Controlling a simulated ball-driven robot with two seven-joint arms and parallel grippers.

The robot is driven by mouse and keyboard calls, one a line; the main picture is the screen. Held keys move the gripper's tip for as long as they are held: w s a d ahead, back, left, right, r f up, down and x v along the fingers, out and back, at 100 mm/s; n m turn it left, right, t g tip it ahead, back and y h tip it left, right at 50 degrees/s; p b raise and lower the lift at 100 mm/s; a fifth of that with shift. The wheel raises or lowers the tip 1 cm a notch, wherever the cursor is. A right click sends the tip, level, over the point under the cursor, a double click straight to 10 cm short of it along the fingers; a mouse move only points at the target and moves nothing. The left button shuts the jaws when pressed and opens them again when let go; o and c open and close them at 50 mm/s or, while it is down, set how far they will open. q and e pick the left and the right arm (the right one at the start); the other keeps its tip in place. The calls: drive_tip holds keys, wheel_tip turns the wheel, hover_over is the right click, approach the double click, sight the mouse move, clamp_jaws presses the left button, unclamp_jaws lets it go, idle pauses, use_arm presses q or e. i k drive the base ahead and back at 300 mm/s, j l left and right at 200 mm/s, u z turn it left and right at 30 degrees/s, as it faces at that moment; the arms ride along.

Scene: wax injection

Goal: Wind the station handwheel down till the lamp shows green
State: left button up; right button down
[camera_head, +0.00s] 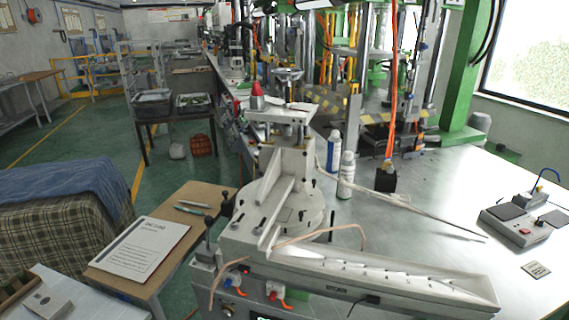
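A pale grey station (290,165) stands in the middle on a round base, with a flat plate (281,115) on its column. A round, wheel-like disc (288,74) sits above the plate; I cannot tell for sure that it is the handwheel. A red-topped piece (257,97) stands at the plate's left end; whether it is a lamp is unclear. No green-lit lamp can be made out. Black-knobbed levers (208,222) stand at the station's lower left. Neither of my grippers is in view.
A long tray (400,278) slopes to the right in front. White bottles (346,175) stand behind the station. A small control box (515,224) lies on the metal bench at right. A paper sheet (140,248) lies on the wooden table at left.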

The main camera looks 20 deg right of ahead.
sight(287, 81)
drive_tip(key=i+u, duration=0.5)
drive_tip(key=u, duration=0.2)
